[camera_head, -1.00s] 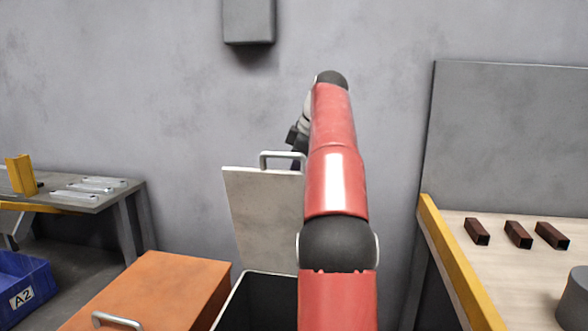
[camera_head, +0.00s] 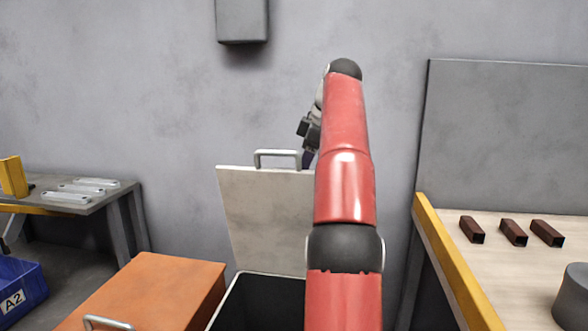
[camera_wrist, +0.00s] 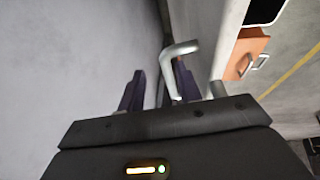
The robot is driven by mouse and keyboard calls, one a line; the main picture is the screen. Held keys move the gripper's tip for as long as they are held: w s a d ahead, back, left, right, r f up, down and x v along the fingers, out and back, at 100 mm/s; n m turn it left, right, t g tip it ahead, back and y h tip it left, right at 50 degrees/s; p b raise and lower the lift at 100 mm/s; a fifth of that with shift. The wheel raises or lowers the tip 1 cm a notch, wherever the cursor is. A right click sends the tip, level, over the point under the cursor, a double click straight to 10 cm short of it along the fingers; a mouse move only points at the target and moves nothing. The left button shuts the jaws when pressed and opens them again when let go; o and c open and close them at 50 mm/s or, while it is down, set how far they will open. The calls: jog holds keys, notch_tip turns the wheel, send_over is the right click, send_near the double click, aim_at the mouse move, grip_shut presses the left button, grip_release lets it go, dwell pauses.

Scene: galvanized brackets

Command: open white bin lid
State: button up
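The white bin's lid (camera_head: 265,215) stands up, steeply tilted, at the rear of the open bin, near the wall. Its grey metal handle (camera_head: 277,153) is on the top edge. The bin's dark interior (camera_head: 262,302) shows below, partly hidden by my arm. My gripper (camera_head: 308,158) is at the right end of the handle, its tips partly hidden by my arm. In the wrist view my gripper (camera_wrist: 158,88) has its two dark fingers apart. The handle (camera_wrist: 180,50) shows near the right finger, and whether it touches is unclear.
An orange bin (camera_head: 155,290) with its lid closed stands to the left. A workbench (camera_head: 520,270) with several brown pieces is at the right. A grey table (camera_head: 105,205) and a blue A2 crate (camera_head: 22,290) are at the far left. A grey box (camera_head: 242,20) hangs on the wall.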

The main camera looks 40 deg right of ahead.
jog(key=s, duration=0.3)
jog(key=s+d+b, duration=0.1)
jog(key=s, duration=0.2)
jog(key=s+d, duration=0.1)
jog(key=s, duration=0.2)
jog(key=shift+s+d+f+b, duration=0.15)
jog(key=shift+d+b, duration=0.05)
jog(key=shift+b, duration=0.15)
